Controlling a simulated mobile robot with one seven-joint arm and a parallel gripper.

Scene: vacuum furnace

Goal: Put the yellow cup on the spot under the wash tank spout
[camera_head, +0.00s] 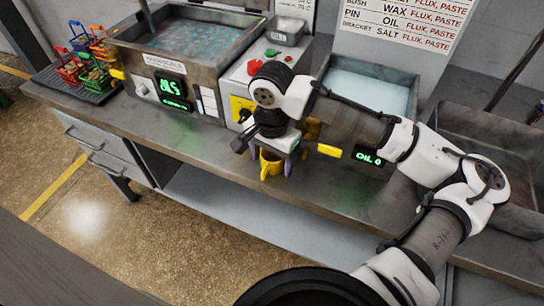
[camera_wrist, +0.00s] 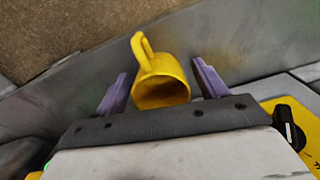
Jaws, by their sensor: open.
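The yellow cup (camera_head: 270,164) is at the bench below my gripper (camera_head: 277,150), partly hidden by it in the head view. In the wrist view the cup (camera_wrist: 162,80) sits between the two purple fingers of my gripper (camera_wrist: 160,88), with its mouth toward the camera and its handle pointing to the top of the picture. The fingers are open, with a gap visible on each side of the cup. A tank of pale liquid (camera_head: 366,88) is behind my arm. A brass-coloured part (camera_head: 312,128) shows beside my wrist; I cannot tell whether it is the wash tank spout. No marked spot is visible.
Coloured baskets (camera_head: 72,68) are on a dark tray at left. A sink-like basin (camera_head: 490,150) is at right. The bench's front edge is close to the cup.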

